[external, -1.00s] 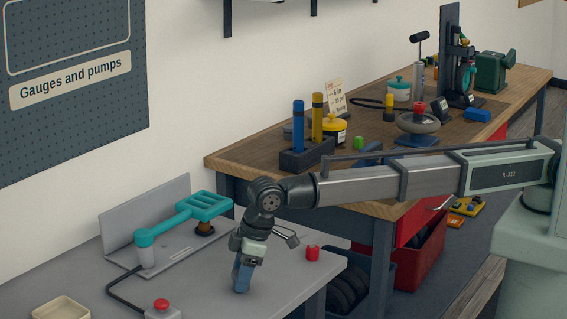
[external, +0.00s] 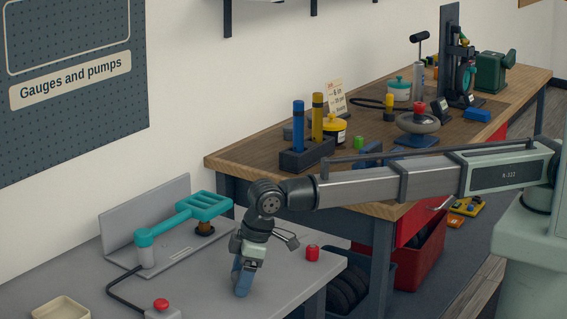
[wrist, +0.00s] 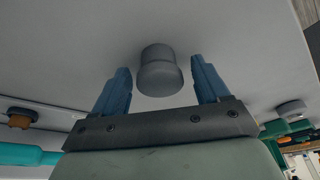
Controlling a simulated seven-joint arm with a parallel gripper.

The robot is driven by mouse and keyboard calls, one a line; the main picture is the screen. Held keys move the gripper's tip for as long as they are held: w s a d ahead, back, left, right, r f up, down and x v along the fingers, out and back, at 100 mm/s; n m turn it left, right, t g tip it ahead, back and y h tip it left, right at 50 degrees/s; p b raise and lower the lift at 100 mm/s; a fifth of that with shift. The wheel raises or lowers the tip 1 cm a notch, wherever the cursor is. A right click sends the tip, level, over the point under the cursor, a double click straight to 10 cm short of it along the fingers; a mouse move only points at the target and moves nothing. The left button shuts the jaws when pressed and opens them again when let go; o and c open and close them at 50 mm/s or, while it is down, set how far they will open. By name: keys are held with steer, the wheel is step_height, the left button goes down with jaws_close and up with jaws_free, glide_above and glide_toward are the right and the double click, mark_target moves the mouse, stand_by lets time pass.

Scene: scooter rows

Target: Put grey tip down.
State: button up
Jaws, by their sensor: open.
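My gripper (external: 242,284) points down close above the grey bench top (external: 205,284) in the external view. Its two blue fingers are open. In the wrist view the grey tip (wrist: 160,72), a short stepped cylinder, is between the open fingers (wrist: 160,64), with a gap on each side. It appears to be on the bench surface. In the external view the fingers hide the tip.
A teal lever tool (external: 180,221) stands left of my gripper by an angled grey plate (external: 121,222). A red cap (external: 312,253) sits to the right. A red button box (external: 161,307) and a cream tray (external: 61,309) are at front left.

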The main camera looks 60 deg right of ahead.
steer(key=v, duration=1.2)
steer(key=shift+o, duration=0.4)
steer(key=shift+r, duration=0.1)
steer(key=w+d+r+m+g, duration=0.15)
steer(key=w+d+m, duration=0.55)
steer(key=w+d, duration=0.9)
steer(key=m+y, duration=0.2)
steer(key=m, duration=1.8)
glide_toward(290, 126)
steer(key=shift+g, duration=0.45)
steer(key=x, duration=1)
steer(key=shift+w+a+f, duration=0.1)
steer(key=shift+w, duration=0.3)
steer(key=shift+c, duration=0.4)
